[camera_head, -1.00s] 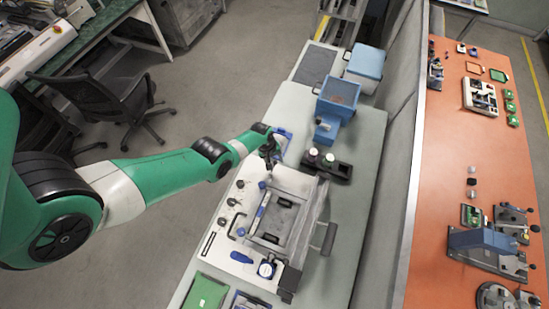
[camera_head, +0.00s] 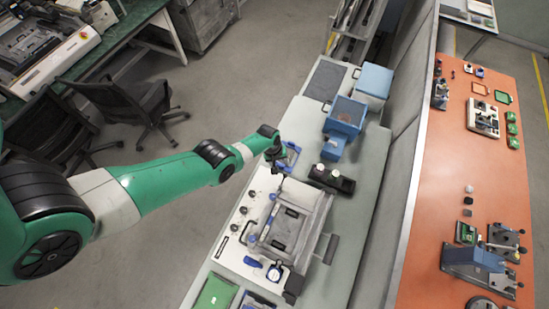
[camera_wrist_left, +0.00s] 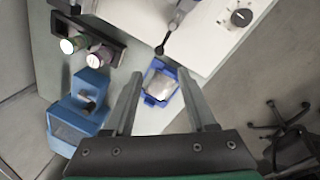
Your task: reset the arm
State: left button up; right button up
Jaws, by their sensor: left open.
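My left gripper (camera_head: 276,155) is above the far end of the grey-green workbench, by a small blue tray (camera_head: 291,154). In the left wrist view the gripper (camera_wrist_left: 160,75) has its two fingers apart with nothing between them. The blue tray (camera_wrist_left: 160,86), with a silvery inside, shows beyond and between the fingers without visible contact. My right gripper is not in view.
A white panel with a grey frame device (camera_head: 287,228) lies near the gripper. A black holder with round knobs (camera_head: 332,179), a blue machine (camera_head: 343,122) and a blue-lidded box (camera_head: 374,80) stand beyond. An orange bench (camera_head: 440,200) is at right, chairs (camera_head: 125,105) at left.

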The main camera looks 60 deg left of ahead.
pick_arm(q)
jog(key=shift+w+d, duration=0.1)
dwell(0.3)
